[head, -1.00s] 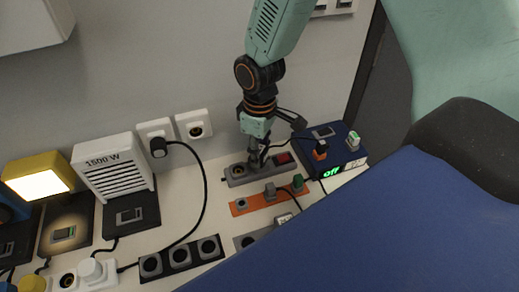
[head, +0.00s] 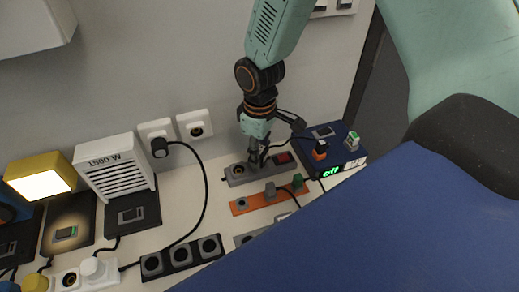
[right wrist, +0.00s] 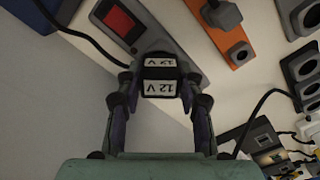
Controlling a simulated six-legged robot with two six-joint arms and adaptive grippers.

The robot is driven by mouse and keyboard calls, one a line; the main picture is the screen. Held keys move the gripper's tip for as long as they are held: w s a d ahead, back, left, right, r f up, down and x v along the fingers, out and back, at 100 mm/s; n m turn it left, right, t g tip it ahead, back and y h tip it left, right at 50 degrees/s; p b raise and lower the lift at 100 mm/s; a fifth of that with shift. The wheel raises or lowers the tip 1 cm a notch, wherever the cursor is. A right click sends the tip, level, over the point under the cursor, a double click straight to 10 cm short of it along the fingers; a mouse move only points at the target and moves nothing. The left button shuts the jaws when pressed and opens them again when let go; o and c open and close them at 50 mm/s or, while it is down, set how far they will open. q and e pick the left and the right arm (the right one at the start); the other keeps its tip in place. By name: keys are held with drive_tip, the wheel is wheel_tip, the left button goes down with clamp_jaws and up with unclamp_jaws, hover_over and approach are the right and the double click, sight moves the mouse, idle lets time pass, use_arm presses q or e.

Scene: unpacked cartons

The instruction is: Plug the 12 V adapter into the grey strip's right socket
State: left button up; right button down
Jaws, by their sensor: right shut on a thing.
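The grey strip (head: 236,175) lies near the wall, with a red switch (head: 284,158) at its right end and one open round socket at its left. My right gripper (head: 254,157) points down over the strip's middle. In the right wrist view its fingers (right wrist: 159,90) are shut on the black 12 V adapter (right wrist: 159,87), whose white "12 V" labels face the camera. The adapter is over the grey strip beside the switch and hides the socket beneath. I cannot tell whether its pins are in. My left gripper is not in view.
An orange strip (head: 240,207) with plugs lies in front of the grey strip. A blue unit reading "off" (head: 331,171) stands to its right. A black strip (head: 165,265), white heater (head: 115,166) and lit yellow lamp (head: 40,174) are left. A dark cable runs past the gripper.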

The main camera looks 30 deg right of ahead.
sight(260, 149)
drive_tip(key=shift+f, duration=0.15)
drive_tip(key=c, duration=0.8)
unclamp_jaws()
wheel_tip(260, 149, up, 12)
